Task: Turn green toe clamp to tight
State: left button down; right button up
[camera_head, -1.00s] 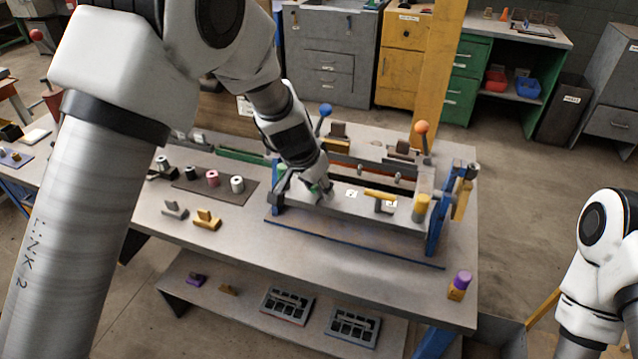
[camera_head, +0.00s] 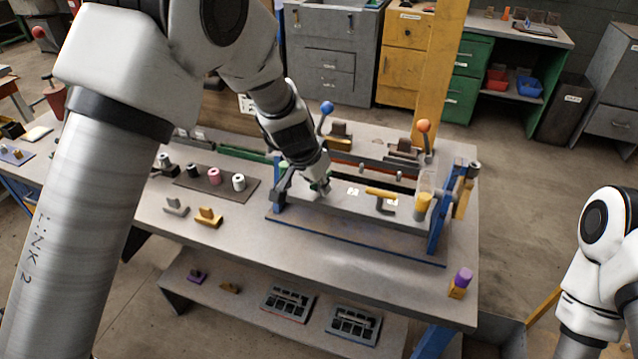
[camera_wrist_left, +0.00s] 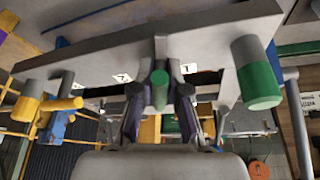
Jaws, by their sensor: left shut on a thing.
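The green toe clamp has a green handle end (camera_wrist_left: 160,90), which shows between the two dark fingers of my left gripper (camera_wrist_left: 160,105) in the left wrist view. My left gripper (camera_head: 319,189) is shut on this handle at the left part of the grey fixture bar (camera_head: 345,204). In the head view the gripper hides most of the clamp, and only a bit of green shows. I cannot tell the clamp's angle. A yellow toe clamp (camera_head: 381,194) sits further right on the same bar. My right gripper is out of view; only part of its arm shows at the right.
A green-ended cylinder (camera_wrist_left: 260,85) stands close to the right of my left gripper in the wrist view. Blue-knobbed (camera_head: 326,108) and orange-knobbed (camera_head: 423,126) levers rise behind the fixture. Loose parts lie at the left. The bench front (camera_head: 340,275) is mostly clear.

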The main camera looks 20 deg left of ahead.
pick_arm(q)
jog(key=shift+f, duration=0.15)
dwell(0.6)
jog(key=c, duration=1.2)
grip_release()
jog(key=shift+o, duration=0.2)
jog(key=shift+w+d+f, duration=0.1)
jog(key=shift+w+f, duration=0.05)
jog(key=shift+w, duration=0.15)
jog(key=v, duration=1.2)
jog(key=shift+w, duration=0.15)
